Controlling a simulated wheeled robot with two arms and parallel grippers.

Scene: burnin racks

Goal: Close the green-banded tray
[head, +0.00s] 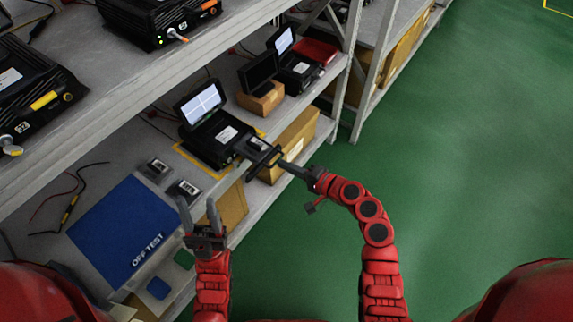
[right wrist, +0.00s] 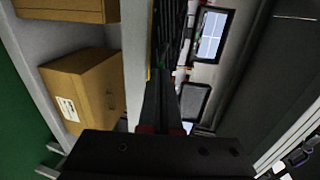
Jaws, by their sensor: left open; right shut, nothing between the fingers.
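A black unit (head: 212,138) with a raised lit screen (head: 201,103) stands on the middle shelf. A small tray (head: 258,145) with a dark handle sticks out from its front right side; I cannot make out a green band on it. My right gripper (head: 282,163) is shut and empty, with its tips at or very close to the tray's handle; contact is unclear. In the right wrist view its fingers (right wrist: 165,100) point toward the unit, and the lit screen (right wrist: 212,35) shows beyond. My left gripper (head: 199,205) is open and empty, above the shelf's front edge, left of the tray.
A blue OFF TEST mat (head: 123,232) lies on the shelf, with two small modules (head: 184,190) beside it. More units with screens (head: 258,73) stand farther along. Cardboard boxes (head: 292,140) sit below. An upper shelf (head: 100,85) overhangs at left. The green floor at right is clear.

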